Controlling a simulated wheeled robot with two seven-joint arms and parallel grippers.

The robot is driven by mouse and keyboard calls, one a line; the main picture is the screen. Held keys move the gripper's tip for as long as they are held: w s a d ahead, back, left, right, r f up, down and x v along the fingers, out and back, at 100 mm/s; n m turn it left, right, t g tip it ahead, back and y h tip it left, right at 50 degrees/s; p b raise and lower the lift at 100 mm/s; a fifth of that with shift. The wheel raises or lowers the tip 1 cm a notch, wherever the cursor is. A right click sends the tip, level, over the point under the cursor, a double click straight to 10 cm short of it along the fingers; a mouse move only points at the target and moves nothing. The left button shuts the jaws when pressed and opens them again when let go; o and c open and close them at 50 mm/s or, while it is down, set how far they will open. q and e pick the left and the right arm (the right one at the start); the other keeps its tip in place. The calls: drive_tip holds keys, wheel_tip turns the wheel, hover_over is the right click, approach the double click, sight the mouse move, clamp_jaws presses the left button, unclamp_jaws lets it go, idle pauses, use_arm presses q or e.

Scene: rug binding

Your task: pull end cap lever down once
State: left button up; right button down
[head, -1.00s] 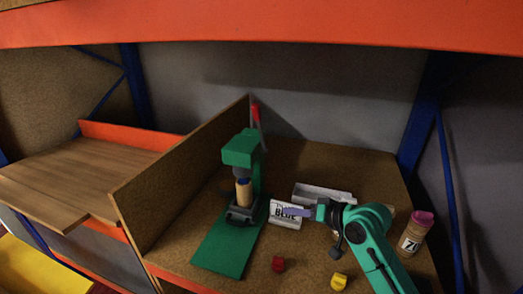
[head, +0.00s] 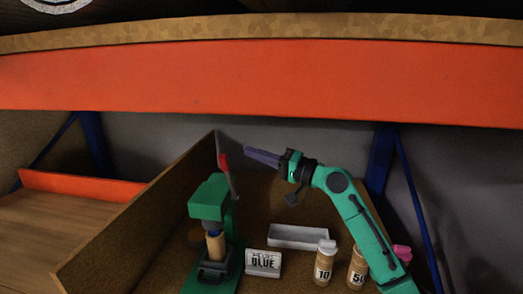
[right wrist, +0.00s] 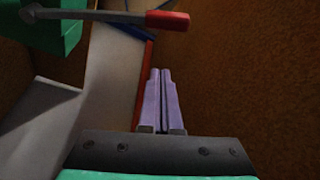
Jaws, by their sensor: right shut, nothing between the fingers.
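The green press (head: 211,198) stands upright on its green base, with a wooden cylinder (head: 215,245) under its head. Its lever has a red handle (head: 224,162) pointing up at the back right of the press. In the right wrist view the red handle (right wrist: 167,20) lies across the top on a grey rod from the green press head (right wrist: 58,22). My right gripper (head: 248,151) is shut and empty, at about the handle's height and to its right in the head view. Its purple fingers (right wrist: 161,75) appear apart from the handle. My left gripper is not in view.
A GLUE card (head: 263,262) stands right of the press, with a white tray (head: 298,237) behind it. Bottles marked 10 (head: 324,265) and 50 (head: 357,268) stand further right. A brown partition (head: 140,225) rises left of the press. An orange shelf beam (head: 260,80) crosses above.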

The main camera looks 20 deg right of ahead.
sight(224, 163)
drive_tip(key=a+p, duration=0.4)
drive_tip(key=a, duration=0.1)
drive_tip(key=shift+w+a+f+p, duration=0.2)
drive_tip(key=shift+w+f+p, duration=0.15)
drive_tip(key=shift+f+p, duration=0.05)
drive_tip(key=shift+f, duration=0.1)
